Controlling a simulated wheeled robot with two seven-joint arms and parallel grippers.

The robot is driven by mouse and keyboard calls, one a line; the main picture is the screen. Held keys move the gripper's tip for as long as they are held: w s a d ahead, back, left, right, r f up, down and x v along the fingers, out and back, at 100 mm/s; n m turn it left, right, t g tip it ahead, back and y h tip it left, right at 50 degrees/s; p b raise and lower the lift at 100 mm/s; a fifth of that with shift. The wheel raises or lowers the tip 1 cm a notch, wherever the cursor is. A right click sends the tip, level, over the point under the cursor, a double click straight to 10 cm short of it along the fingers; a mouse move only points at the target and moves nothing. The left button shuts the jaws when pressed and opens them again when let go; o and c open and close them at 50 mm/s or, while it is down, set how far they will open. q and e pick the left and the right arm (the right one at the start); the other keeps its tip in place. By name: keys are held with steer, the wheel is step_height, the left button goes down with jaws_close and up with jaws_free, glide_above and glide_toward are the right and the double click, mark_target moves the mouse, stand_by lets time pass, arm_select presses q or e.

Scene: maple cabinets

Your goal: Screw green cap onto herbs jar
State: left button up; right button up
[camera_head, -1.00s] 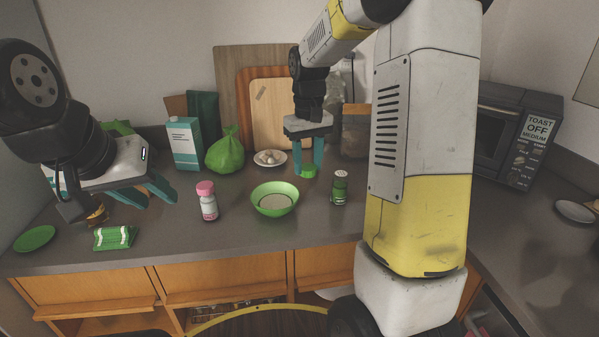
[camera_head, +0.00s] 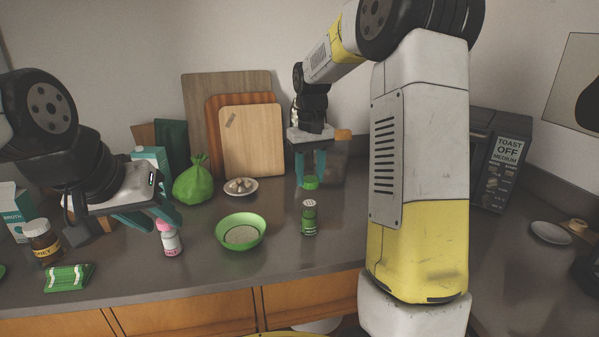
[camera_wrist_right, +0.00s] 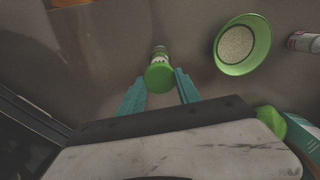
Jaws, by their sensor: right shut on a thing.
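The herbs jar (camera_head: 309,217) is a small green jar with a pale top, standing upright on the counter. My right gripper (camera_head: 310,180) is shut on the green cap (camera_head: 310,183) and holds it behind the jar in the head view, apart from it. In the right wrist view the cap (camera_wrist_right: 159,78) sits between the two teal fingers, and the jar (camera_wrist_right: 160,53) shows just beyond it, partly hidden. My left gripper (camera_head: 148,218) is open and empty above the counter at the left, its fingers in front of the pink-capped bottle.
A green bowl (camera_head: 240,232) stands left of the jar. The pink-capped bottle (camera_head: 171,241), a honey jar (camera_head: 43,241) and a green packet (camera_head: 69,278) are further left. A plate (camera_head: 240,187) and a green bag (camera_head: 193,182) are behind. The counter right of the jar looks clear.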

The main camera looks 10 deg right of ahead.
steer(key=shift+f, duration=2.65)
steer(key=shift+f, duration=0.15)
stand_by(0.4)
steer(key=m, duration=0.6)
steer(key=shift+f, duration=0.1)
steer(key=shift+m, duration=0.3)
steer(key=m, duration=0.4)
steer(key=shift+f, duration=0.1)
steer(key=shift+m, duration=0.7)
